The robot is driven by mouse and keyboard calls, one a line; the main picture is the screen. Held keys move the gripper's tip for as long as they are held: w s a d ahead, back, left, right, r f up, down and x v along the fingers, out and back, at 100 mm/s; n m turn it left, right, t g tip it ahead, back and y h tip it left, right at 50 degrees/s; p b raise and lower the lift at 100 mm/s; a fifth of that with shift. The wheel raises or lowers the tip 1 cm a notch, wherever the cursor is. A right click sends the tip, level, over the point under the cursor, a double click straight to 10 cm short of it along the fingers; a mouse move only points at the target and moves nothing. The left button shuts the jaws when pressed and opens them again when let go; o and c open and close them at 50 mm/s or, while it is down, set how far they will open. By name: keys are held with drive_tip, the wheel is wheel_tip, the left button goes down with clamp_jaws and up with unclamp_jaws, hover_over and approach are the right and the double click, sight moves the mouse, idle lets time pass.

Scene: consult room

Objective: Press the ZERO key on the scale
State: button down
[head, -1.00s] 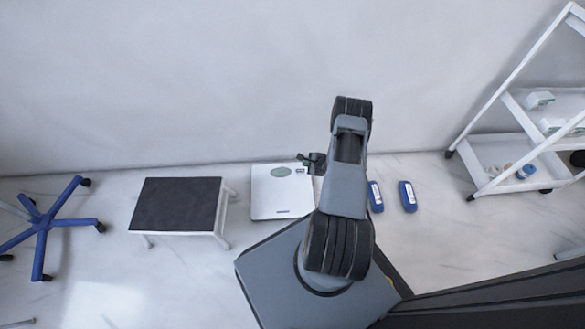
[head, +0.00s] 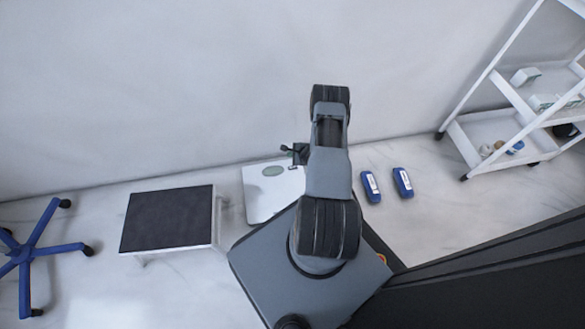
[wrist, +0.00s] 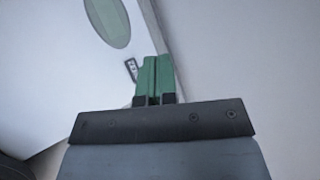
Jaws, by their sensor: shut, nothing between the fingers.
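The white scale (head: 262,205) lies flat on the floor by the wall, with a grey-green oval display (head: 273,170) near its far edge. Part of the scale is hidden behind my arm and base. In the wrist view, the scale (wrist: 55,70) fills the left side, with the oval display (wrist: 108,20) at the top. A small dark key panel (wrist: 131,69) sits near the scale's edge, just left of my fingertips. Its lettering is too small to read. My gripper (wrist: 155,62) has green fingers shut together and empty, over the scale's edge beside that panel. In the head view, my gripper (head: 287,148) is over the scale's far right corner; contact cannot be told.
A step stool (head: 168,218) with a dark top stands left of the scale. A blue wheeled chair base (head: 35,255) is at far left. Two blue items (head: 371,187) lie on the floor to the right. A white shelf cart (head: 480,125) stands at far right. The wall is close behind the scale.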

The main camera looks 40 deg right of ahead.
drive_tip(key=b, duration=0.4)
hover_over(292, 168)
wheel_tip(292, 168, down, 6)
drive_tip(key=shift+s+r, duration=0.15)
drive_tip(key=shift+r, duration=0.05)
drive_tip(key=shift+f, duration=1.35)
drive_tip(key=shift+f, duration=0.15)
idle(0.6)
drive_tip(key=shift+f, duration=0.3)
drive_tip(key=shift+f, duration=0.25)
idle(0.6)
drive_tip(key=shift+r, duration=0.1)
drive_tip(key=shift+r+p, duration=0.65)
drive_tip(key=shift+p, duration=0.05)
drive_tip(key=shift+r, duration=0.1)
